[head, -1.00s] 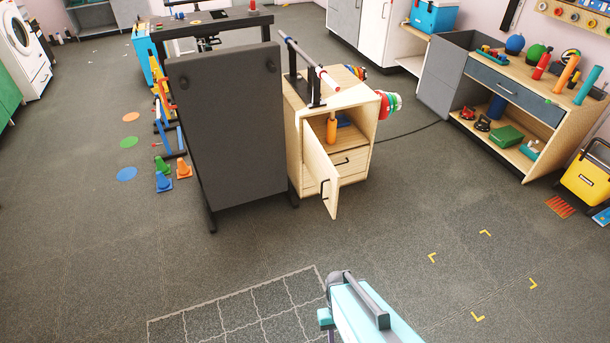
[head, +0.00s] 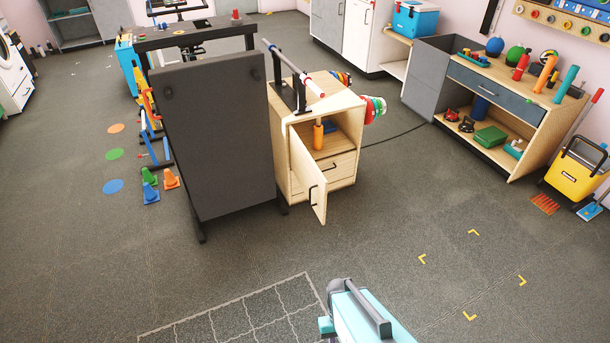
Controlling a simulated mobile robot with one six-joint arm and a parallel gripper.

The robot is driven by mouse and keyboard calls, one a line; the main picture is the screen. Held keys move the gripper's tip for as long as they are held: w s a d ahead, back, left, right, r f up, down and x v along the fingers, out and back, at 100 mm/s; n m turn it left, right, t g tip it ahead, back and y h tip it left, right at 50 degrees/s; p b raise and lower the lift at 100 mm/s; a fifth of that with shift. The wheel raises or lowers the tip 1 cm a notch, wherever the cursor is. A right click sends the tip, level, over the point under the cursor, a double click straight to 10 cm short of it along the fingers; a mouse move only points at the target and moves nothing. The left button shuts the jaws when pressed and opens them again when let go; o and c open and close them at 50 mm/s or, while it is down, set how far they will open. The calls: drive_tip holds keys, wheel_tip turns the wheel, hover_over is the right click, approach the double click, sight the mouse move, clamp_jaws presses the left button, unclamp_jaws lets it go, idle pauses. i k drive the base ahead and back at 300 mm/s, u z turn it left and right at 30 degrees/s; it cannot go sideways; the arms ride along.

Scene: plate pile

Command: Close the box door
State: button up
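The box is a light wooden cabinet (head: 287,166) in the middle of the head view, with an open upper compartment and a drawer front below. Its wooden door (head: 308,178) stands swung open toward me, hinged at the left side of the front. A dark handle (head: 313,194) is on the door. An orange cylinder (head: 318,134) shows in the opening. A teal part of my own body fills the bottom centre, well apart from the door. My gripper's fingers do not show.
A tall dark grey panel (head: 215,140) on legs stands just left of the cabinet. A wooden workbench (head: 520,105) and a yellow bucket (head: 577,168) are on the right. A dark cable crosses the floor between cabinet and workbench. The floor in front is open, with painted markings.

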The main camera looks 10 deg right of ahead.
sight(310, 177)
drive_tip(key=z, duration=0.05)
drive_tip(key=i, duration=0.9)
drive_tip(key=u, duration=0.05)
drive_tip(key=k, duration=0.15)
drive_tip(key=u, duration=2.1)
